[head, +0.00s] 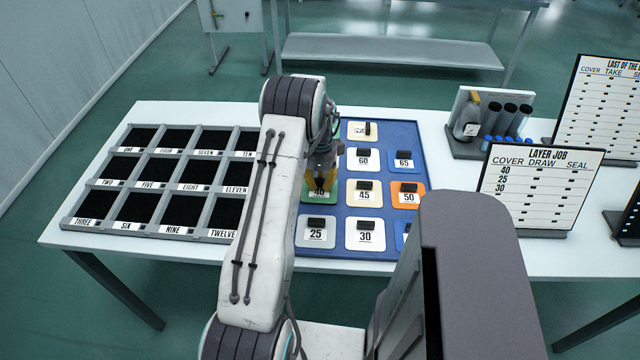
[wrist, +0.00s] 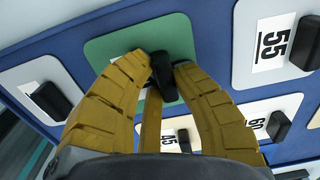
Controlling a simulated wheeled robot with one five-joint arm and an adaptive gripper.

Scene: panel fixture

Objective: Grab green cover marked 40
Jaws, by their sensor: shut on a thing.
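The green cover marked 40 (head: 319,194) lies in the left column of the blue panel (head: 398,130), partly hidden behind my arm and gripper. My gripper (head: 320,182) reaches down onto it from above. In the wrist view, the yellow fingers of my gripper (wrist: 162,78) are closed around the black knob of the green cover (wrist: 108,48). The cover's number is hidden there. I cannot tell whether the cover is raised off the panel.
Cover 55 (wrist: 266,45) sits beside the green one. Covers 45 (head: 364,194), 25 (head: 316,232) and 60 (head: 362,160) are close around it. A black compartment rack (head: 90,222) stands left. The layer job board (head: 540,185) and a bottle holder (head: 470,148) stand right.

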